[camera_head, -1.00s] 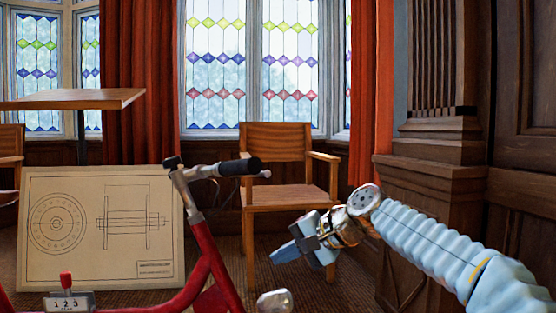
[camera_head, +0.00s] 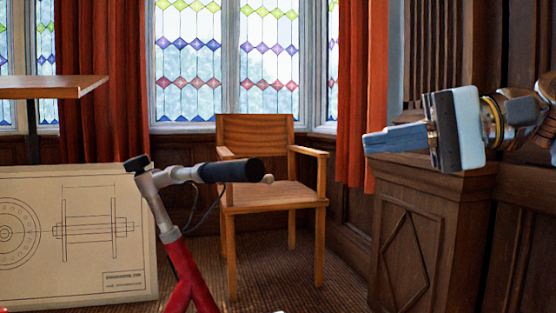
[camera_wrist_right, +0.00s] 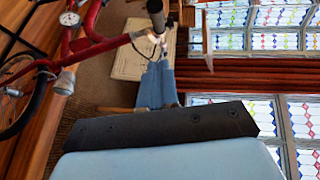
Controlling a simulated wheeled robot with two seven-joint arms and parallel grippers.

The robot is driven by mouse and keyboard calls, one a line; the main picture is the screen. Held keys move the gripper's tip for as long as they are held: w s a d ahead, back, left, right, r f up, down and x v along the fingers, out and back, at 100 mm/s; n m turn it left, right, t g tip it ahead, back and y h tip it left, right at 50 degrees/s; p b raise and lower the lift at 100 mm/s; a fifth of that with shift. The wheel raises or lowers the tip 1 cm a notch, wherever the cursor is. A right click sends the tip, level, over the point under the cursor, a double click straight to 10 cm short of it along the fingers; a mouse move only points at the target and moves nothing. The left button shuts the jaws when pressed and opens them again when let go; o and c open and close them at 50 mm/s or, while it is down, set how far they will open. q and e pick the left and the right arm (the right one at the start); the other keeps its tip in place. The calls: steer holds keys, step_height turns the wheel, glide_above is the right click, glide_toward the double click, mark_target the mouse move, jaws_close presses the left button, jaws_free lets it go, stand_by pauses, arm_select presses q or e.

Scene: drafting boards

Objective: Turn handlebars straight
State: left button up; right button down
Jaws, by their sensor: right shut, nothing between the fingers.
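The handlebars (camera_head: 190,174) sit on a grey stem above the red bicycle frame (camera_head: 188,290) in the head view. One black grip (camera_head: 232,170) points right, toward my side; the other end (camera_head: 137,163) shows as a dark cap at the left. My right gripper (camera_head: 368,142) is shut and empty, to the right of the grip and a little higher, clearly apart from it. In the right wrist view its blue fingers (camera_wrist_right: 156,84) are together, and the red bicycle frame (camera_wrist_right: 95,48) shows at upper left. My left gripper is not in view.
A wooden armchair (camera_head: 275,195) stands behind the handlebars. A drawing board (camera_head: 80,270) leans at the left, below a wooden tabletop (camera_head: 55,87). A panelled wooden pedestal (camera_head: 425,230) is at the right. Air between grip and right gripper is clear.

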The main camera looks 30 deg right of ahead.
arm_select(q)
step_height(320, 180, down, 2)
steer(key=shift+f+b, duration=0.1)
steer(key=shift+b, duration=0.9)
arm_select(e)
steer(key=s+a+x, duration=0.1)
steer(key=s+x, duration=0.1)
steer(key=x, duration=1)
steer(key=shift+a+f, duration=0.25)
steer(key=shift+a, duration=0.25)
